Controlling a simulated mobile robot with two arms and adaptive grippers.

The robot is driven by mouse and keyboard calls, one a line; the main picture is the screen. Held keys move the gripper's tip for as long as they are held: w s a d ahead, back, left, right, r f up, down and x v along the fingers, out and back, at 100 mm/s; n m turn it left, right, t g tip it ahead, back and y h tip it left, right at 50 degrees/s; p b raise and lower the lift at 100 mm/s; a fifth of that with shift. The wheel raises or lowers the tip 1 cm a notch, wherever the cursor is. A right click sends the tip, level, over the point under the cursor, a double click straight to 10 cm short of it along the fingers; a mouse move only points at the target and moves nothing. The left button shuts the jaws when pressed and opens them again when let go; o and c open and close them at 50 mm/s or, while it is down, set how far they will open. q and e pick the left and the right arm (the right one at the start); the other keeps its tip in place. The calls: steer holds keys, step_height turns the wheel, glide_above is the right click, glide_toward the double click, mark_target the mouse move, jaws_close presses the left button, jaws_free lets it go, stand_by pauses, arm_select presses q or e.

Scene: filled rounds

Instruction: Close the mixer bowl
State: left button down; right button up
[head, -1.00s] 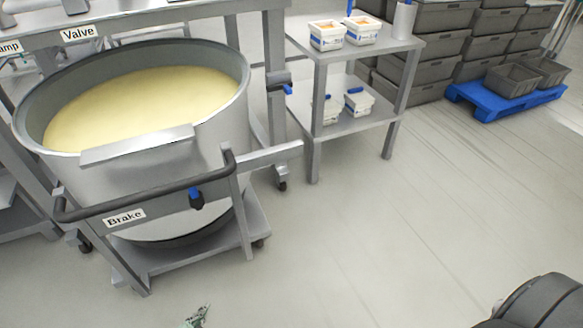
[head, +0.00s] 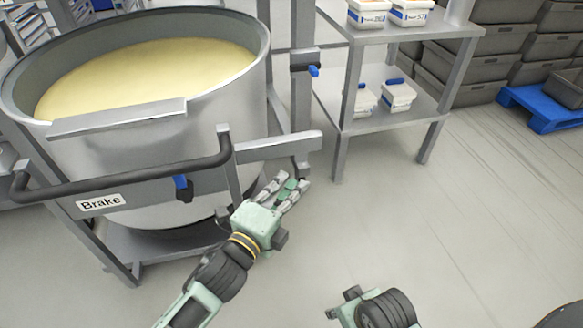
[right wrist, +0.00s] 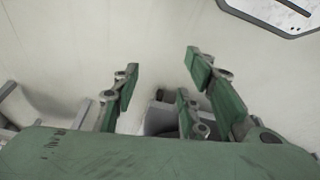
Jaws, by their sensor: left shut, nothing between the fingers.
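The mixer bowl (head: 150,165) is a large round steel vessel at the upper left of the head view. Its top is open and shows a pale yellow filling (head: 150,70). It stands on a wheeled trolley with a black handle bar (head: 120,185), a "Brake" label (head: 100,202) and a blue lever (head: 182,187). My left gripper (head: 293,190) is shut and empty, at the front right of the bowl below the end of the grey side arm (head: 285,145). My right gripper (right wrist: 160,75) has its fingers spread and empty in the right wrist view.
A blue-handled latch (head: 312,70) sits on the frame post right of the bowl. A steel shelf rack (head: 395,112) with white tubs stands further right. Grey crates (head: 480,75) and a blue pallet (head: 540,108) are at the back right.

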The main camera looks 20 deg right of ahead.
arm_select(q)
steer(key=w+d+b, duration=0.1)
steer(key=w+d, duration=0.1)
steer(key=w, duration=0.4)
arm_select(e)
steer(key=shift+v, duration=2.35)
steer(key=shift+w, duration=0.15)
